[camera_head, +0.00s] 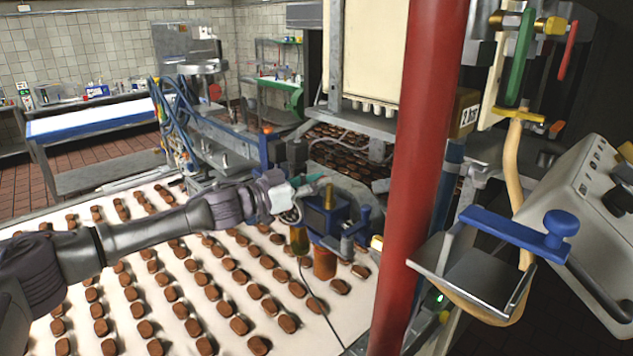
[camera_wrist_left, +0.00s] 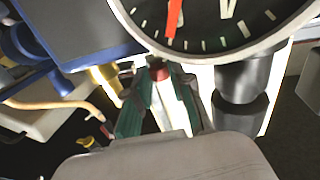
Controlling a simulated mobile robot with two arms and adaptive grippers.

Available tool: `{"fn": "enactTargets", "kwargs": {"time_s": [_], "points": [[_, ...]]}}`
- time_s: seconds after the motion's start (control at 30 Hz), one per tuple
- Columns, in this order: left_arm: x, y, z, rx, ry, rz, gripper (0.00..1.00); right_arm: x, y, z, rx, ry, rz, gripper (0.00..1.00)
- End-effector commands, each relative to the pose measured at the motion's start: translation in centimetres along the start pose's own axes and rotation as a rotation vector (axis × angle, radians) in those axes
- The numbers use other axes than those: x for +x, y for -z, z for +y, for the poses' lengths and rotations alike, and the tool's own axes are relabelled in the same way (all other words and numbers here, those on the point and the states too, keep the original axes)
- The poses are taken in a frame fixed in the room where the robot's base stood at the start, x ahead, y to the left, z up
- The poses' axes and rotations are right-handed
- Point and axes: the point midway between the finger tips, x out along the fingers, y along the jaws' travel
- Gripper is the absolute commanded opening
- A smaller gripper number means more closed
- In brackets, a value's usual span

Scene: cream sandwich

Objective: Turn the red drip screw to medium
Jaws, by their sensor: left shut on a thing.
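My left gripper (camera_head: 311,181) reaches in from the left to the blue dispensing unit (camera_head: 325,218) over the conveyor. In the left wrist view its teal fingers (camera_wrist_left: 160,78) are closed around a small red piece, which looks like the red drip screw (camera_wrist_left: 158,74). Only a little of this red piece shows between the fingertips. Its turn setting cannot be read. In the head view the screw is hidden by the gripper and the unit. My right gripper is not in view.
A round gauge (camera_wrist_left: 210,25) with a red needle is close above the fingers in the wrist view, with a black fitting (camera_wrist_left: 240,90) beside it. A red column (camera_head: 415,170) stands right of the unit. Brown biscuits lie in rows on the white conveyor (camera_head: 300,325).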

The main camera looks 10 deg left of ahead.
Motion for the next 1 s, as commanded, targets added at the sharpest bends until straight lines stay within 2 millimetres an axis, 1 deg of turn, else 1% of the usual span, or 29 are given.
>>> {"fn": "enactTargets", "kwargs": {"time_s": [0.17,0.37,0.5,0.63,0.93,0.97,1.0], "points": [[0.1,-0.3,0.2,-0.003,0.039,0.005,0.0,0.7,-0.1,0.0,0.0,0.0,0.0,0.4],[0.2,-0.7,0.6,-0.004,0.165,0.005,0.0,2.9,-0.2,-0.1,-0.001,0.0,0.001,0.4],[0.2,-0.4,0.7,-0.002,0.236,0.005,0.0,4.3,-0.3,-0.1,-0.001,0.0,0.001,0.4],[0.1,-0.1,0.6,-0.001,0.269,0.002,0.0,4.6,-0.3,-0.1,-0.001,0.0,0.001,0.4],[0.0,0.1,0.5,0.0,0.275,0.001,0.0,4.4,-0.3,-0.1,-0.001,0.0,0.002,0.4],[0.0,0.1,0.5,0.0,0.275,0.001,0.25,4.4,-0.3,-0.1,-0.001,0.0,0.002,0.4],[0.0,0.1,0.5,0.0,0.275,0.001,0.32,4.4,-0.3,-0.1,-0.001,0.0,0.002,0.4]]}}
